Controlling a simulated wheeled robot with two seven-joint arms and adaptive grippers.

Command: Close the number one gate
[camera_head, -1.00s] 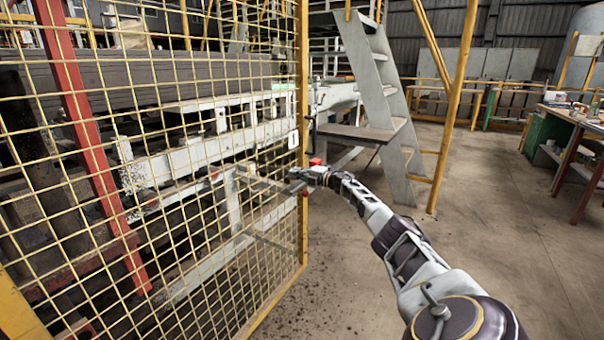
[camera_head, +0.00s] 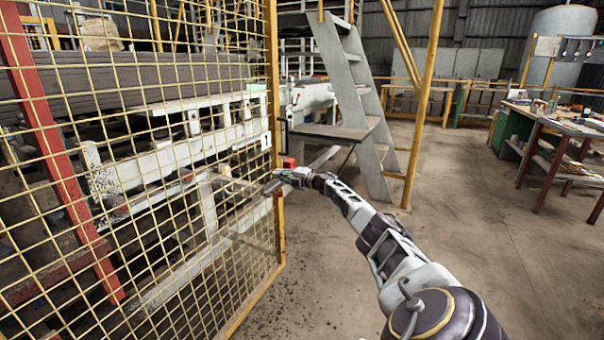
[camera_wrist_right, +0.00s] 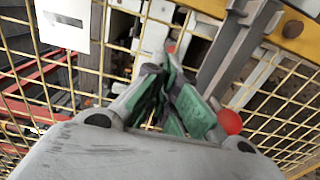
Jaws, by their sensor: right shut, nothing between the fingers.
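The number one gate is a yellow wire-mesh panel (camera_head: 150,215) filling the left of the head view. A white label with a 1 (camera_head: 266,141) hangs near its right edge post (camera_head: 275,110). My right gripper (camera_head: 277,183) is at that post, below the label. In the right wrist view its green-padded fingers (camera_wrist_right: 180,100) are shut with nothing between them, close to the mesh. A grey metal bar (camera_wrist_right: 235,55) and a red round knob (camera_wrist_right: 230,121) are beside the fingers. I cannot tell whether the fingers touch the gate. My left gripper is out of view.
Machinery with white beams (camera_head: 160,160) stands behind the mesh. Grey steps (camera_head: 350,90) and a yellow post (camera_head: 422,100) stand beyond the gate's edge. A workbench (camera_head: 560,125) is at the right. The concrete floor (camera_head: 470,230) between is clear.

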